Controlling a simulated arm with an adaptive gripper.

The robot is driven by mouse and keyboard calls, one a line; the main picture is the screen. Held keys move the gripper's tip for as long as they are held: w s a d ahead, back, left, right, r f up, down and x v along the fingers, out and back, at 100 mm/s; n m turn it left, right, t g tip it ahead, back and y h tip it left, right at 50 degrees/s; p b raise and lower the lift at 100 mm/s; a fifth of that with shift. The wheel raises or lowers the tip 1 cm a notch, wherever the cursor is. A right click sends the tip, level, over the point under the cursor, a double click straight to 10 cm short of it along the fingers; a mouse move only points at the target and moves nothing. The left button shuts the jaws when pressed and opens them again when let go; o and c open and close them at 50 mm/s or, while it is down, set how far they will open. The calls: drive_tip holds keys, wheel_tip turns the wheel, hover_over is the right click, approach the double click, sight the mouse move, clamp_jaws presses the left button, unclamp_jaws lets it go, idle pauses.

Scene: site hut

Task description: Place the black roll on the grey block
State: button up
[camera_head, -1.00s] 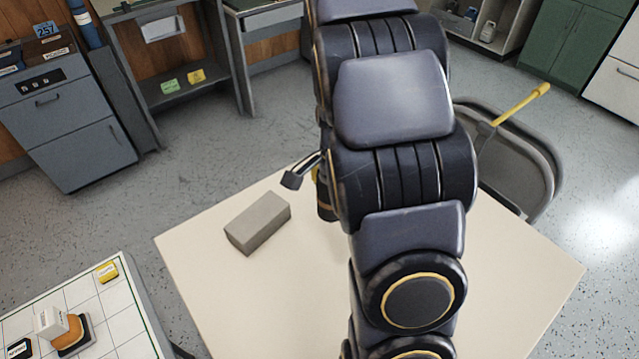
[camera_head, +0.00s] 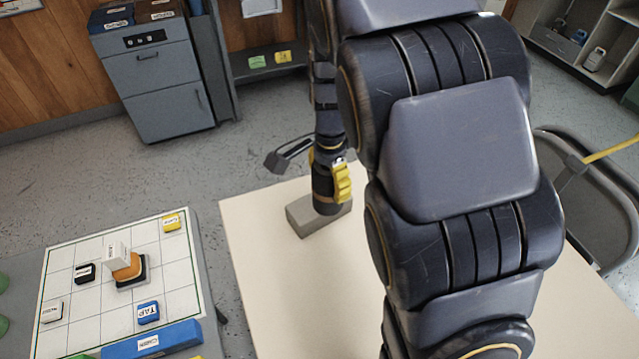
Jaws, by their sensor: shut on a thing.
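The grey block (camera_head: 302,214) lies on the cream table, left of my large arm links in the head view. My gripper (camera_head: 329,178) points down over the block, its yellow part showing on the right side. The roll's lower end overlaps the top of the block in the picture. I cannot tell whether it touches the block or is just above it. My arm and gripper hide part of the roll.
A second table at the left bears a white grid board (camera_head: 60,338) with several small labelled blocks and an orange-and-white piece (camera_head: 122,262). The cream table (camera_head: 262,285) is clear in front of the block. A folding chair (camera_head: 600,215) stands at the right.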

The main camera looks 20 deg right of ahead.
drive_tip(key=shift+w+d+f, duration=0.3)
drive_tip(key=shift+w+f, duration=1.2)
drive_tip(key=shift+f, duration=0.3)
drive_tip(key=shift+w+d+f, duration=0.35)
drive_tip(key=shift+w+f, duration=1.15)
drive_tip(key=shift+f, duration=0.35)
drive_tip(key=shift+w+d+f, duration=0.3)
drive_tip(key=shift+w+f, duration=1.2)
drive_tip(key=shift+f, duration=0.3)
drive_tip(key=shift+f, duration=0.1)
drive_tip(key=o, duration=1.2)
